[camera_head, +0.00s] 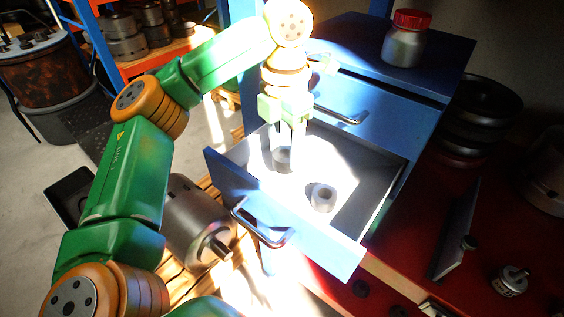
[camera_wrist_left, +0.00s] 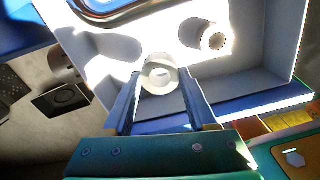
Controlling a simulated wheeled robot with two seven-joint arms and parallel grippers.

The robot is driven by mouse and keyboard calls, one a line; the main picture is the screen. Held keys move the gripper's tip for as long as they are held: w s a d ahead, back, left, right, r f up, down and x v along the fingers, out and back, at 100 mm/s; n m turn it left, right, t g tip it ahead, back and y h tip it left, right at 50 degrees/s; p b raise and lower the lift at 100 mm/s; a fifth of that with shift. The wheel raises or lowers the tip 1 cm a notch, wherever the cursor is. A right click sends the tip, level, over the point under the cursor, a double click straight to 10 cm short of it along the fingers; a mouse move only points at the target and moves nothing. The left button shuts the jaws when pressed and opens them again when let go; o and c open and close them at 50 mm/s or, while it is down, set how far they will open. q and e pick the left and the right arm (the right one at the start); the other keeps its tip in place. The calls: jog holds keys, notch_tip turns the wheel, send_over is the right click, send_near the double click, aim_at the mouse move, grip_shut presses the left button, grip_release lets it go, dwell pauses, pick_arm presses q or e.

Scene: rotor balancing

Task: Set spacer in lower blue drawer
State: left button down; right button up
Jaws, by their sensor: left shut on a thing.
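The lower blue drawer (camera_head: 290,232) is pulled open, with its pale inside lit by strong glare. My left gripper (camera_head: 284,140) points down into the drawer, shut on a grey ring-shaped spacer (camera_head: 282,160). My right gripper is not in view.
The upper drawer (camera_head: 385,115) above is shut. A red-lidded jar (camera_head: 406,38) stands on the blue cabinet top. A grey motor-like cylinder (camera_head: 196,222) lies left of the open drawer. Dark discs (camera_head: 480,110) are stacked at the right.

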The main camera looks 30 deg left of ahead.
aim_at(282, 163)
pick_arm(q)
jog(key=f, duration=0.3)
jog(key=w+a+f, duration=0.1)
jog(key=f, duration=0.1)
jog(key=shift+s+a, duration=0.1)
jog(key=shift+s, duration=0.05)
jog(key=shift+f, duration=0.2)
jog(key=shift+c, duration=1)
grip_release()
jog(key=shift+r, duration=0.1)
notch_tip(282, 163, up, 12)
jog(key=p, duration=0.3)
jog(key=shift+r+p, duration=0.15)
jog(key=shift+p, duration=0.2)
